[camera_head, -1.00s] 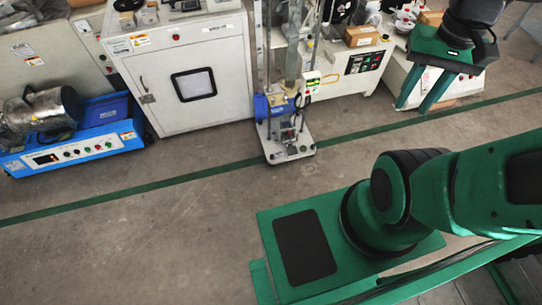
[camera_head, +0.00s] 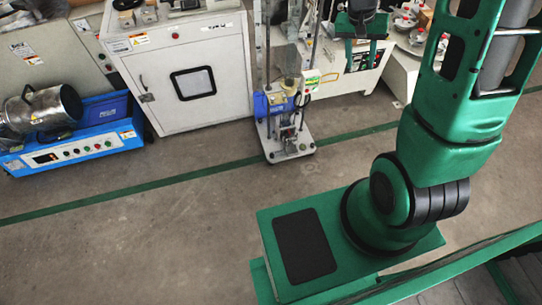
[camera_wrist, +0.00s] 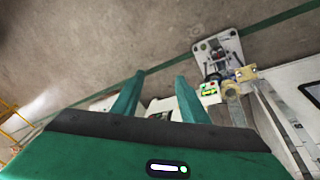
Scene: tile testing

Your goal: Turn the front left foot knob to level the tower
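The tower (camera_head: 262,45) is a slim upright frame on a pale base plate (camera_head: 290,152), with a blue unit and a small control box on it. In the wrist view its base (camera_wrist: 232,48) shows at the upper right. The foot knobs are too small to tell apart in either view. My gripper (camera_head: 361,62) is at the upper right of the head view, to the right of the tower and apart from it. In the wrist view its two fingers (camera_wrist: 158,97) are spread with nothing between them.
A white cabinet (camera_head: 235,75) stands left of the tower. A blue machine with a metal cylinder (camera_head: 85,145) stands farther left. White benches with small parts (camera_head: 412,45) are behind my gripper. The floor (camera_head: 150,240) in front is clear, crossed by a green line.

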